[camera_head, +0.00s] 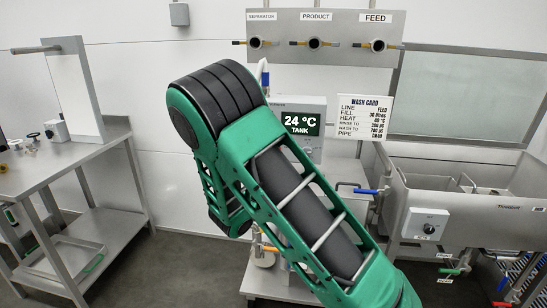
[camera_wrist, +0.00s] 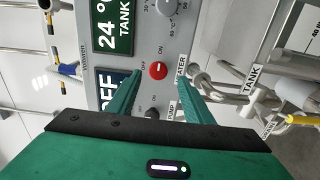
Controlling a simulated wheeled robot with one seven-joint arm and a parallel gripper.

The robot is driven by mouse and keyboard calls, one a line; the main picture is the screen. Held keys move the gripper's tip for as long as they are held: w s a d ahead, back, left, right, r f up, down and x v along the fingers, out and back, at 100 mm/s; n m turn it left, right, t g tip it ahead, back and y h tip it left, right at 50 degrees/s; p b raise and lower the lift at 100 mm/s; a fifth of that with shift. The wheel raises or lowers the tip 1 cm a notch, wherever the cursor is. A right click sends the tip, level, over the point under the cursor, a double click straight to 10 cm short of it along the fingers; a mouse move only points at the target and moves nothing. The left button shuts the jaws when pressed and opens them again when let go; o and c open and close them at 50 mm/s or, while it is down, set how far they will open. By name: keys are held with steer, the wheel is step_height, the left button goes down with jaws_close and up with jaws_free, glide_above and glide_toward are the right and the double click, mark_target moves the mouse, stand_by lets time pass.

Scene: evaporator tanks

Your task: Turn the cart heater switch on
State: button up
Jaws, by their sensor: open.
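The cart's control panel (camera_head: 300,105) shows behind my arm in the head view, with a display (camera_head: 300,124) reading 24 °C TANK. In the wrist view, turned sideways, a red round switch (camera_wrist: 158,71) sits on the grey panel face, with ON and OFF marks and a partly covered label ending in "EATER" beside it. Its exact pointer direction is too small to tell. My gripper (camera_wrist: 160,84) is open and empty, its two green fingers aimed at the panel on either side of the red switch's line. In the head view my arm hides the gripper.
In the wrist view, a grey dial (camera_wrist: 168,6) and a dark knob (camera_wrist: 153,113) flank the red switch. Steel pipes (camera_wrist: 225,95) run close to the right finger. A steel sink (camera_head: 430,195) stands right, a steel table (camera_head: 75,165) left.

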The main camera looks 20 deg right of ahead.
steer(key=shift+v, duration=2.35)
steer(key=s+d+f+m+g+h, duration=0.1)
steer(key=s+d+m+g, duration=0.25)
steer(key=d, duration=0.25)
steer(key=s+d+m+g+h, duration=0.1)
steer(key=s+d+m+g, duration=0.25)
steer(key=d, duration=0.25)
steer(key=s+d+f+m+g+y, duration=0.1)
steer(key=s+d+f+m+g, duration=0.15)
steer(key=s, duration=0.35)
steer(key=s+d+f+m+g+y, duration=0.1)
steer(key=s+d+m+g+y, duration=0.2)
steer(key=s, duration=0.4)
steer(key=s+a+r+m+g+y, duration=0.1)
steer(key=s+a+y, duration=0.3)
steer(key=s, duration=0.8)
steer(key=s+a+r+m+g+y, duration=0.1)
steer(key=s+a+m+y, duration=0.3)
steer(key=s, duration=0.8)
steer(key=a, duration=0.2)
steer(key=shift+a+r, duration=0.3)
steer(key=shift+r, duration=0.05)
